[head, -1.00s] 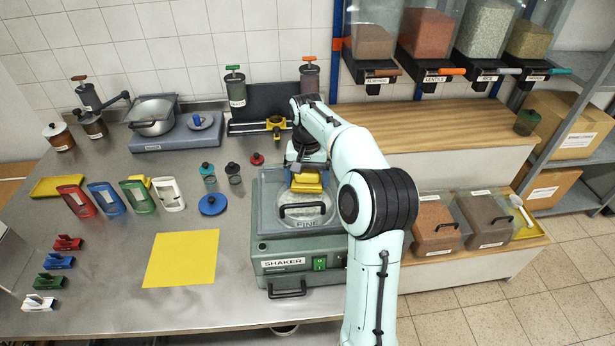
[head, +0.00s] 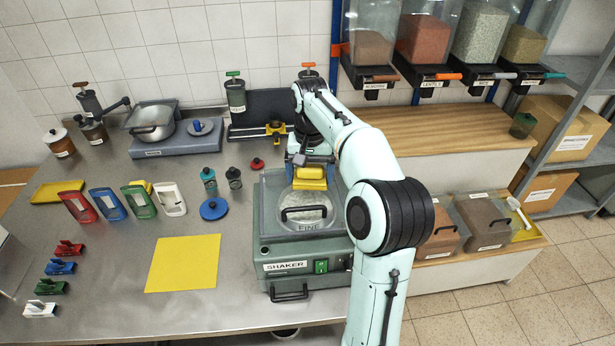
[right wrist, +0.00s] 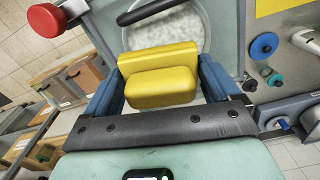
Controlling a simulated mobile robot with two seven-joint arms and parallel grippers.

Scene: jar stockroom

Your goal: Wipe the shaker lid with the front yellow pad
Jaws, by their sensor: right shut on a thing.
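The shaker (head: 285,268) is a grey-green box with a clear lid (head: 330,220) that has a round window and a dark handle (head: 304,212). My right gripper (head: 310,170) is shut on a yellow pad (head: 311,183), over the back part of the lid, behind the handle. In the right wrist view the pad (right wrist: 158,85) sits between the blue fingers, with the lid window and handle beyond it. I cannot tell if the pad touches the lid. My left gripper is not in view.
A flat yellow mat (head: 183,263) lies left of the shaker. A blue round lid (head: 213,209) and two small shakers stand near its left side. The dispensers (head: 423,40) hang at the right.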

